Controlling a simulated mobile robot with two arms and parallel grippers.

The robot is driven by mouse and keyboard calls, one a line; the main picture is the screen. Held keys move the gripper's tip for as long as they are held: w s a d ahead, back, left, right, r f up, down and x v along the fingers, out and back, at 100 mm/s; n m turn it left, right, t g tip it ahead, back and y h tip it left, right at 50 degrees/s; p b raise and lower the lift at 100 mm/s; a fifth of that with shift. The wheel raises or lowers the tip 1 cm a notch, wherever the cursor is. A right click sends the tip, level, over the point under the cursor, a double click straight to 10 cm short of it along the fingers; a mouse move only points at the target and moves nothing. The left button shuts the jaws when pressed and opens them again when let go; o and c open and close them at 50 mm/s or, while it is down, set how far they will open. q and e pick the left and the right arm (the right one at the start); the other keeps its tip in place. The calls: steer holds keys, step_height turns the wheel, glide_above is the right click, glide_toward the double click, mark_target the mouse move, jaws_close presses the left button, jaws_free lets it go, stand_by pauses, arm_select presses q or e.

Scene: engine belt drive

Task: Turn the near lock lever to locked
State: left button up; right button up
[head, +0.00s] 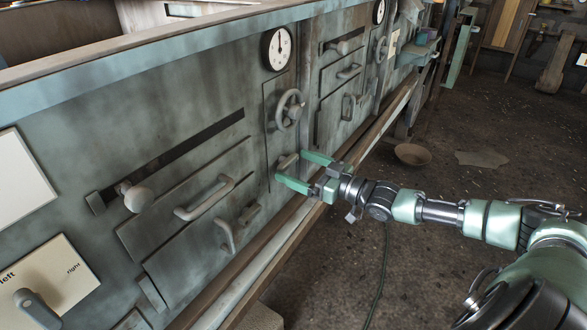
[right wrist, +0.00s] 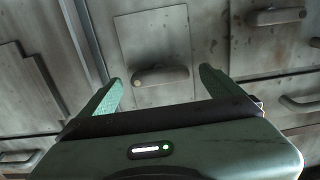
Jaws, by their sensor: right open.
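A short grey lever (head: 286,161) sits on a narrow panel below the handwheel, on the front of the green-grey machine. In the right wrist view the same lever (right wrist: 160,76) lies roughly crosswise, with a small brassy spot at its left end. My right gripper (head: 290,166) is open, its green fingertips on either side of the lever. The right wrist view also shows the gripper (right wrist: 160,77) apart from the lever's ends, with a gap at each side. No lock marking is readable, so I cannot tell its setting. My left gripper is out of view.
A handwheel (head: 289,108) and a round gauge (head: 277,48) are above the lever. Drawer handles (head: 204,197) and a round knob (head: 137,197) stick out to the left. A left/right selector (head: 38,306) is at lower left. A ledge runs below; the floor at right is mostly clear.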

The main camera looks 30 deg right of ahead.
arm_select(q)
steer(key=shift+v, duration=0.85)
arm_select(e)
steer(key=shift+x, duration=0.8)
steer(key=c, duration=1.4)
